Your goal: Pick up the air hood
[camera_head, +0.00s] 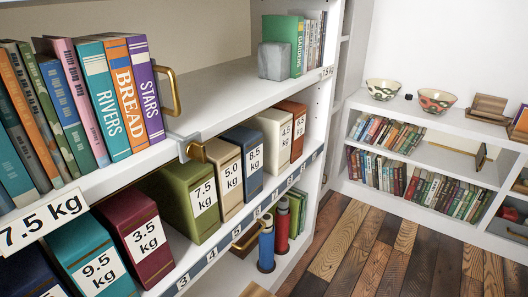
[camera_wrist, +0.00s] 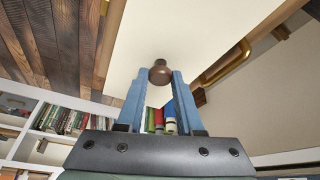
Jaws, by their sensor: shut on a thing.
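My gripper (camera_wrist: 161,73) shows in the wrist view with its two blue fingers close together. Its tips are shut on a small round brown knob (camera_wrist: 160,72), seen against a large cream surface. I cannot tell whether this knob is the air hood or a part of it. Whatever lies behind the knob is hidden. My gripper does not clearly show in the head view. Nothing else in either view can be made out as an air hood.
In the head view, books (camera_head: 106,105) and weight-labelled boxes (camera_head: 192,202) fill the near shelves. A brass handle (camera_head: 168,91) and a grey bracket (camera_head: 186,147) stand at the shelf edge. Two bowls (camera_head: 384,90) (camera_head: 437,101) sit on the far shelf. The plank floor (camera_head: 400,255) is open.

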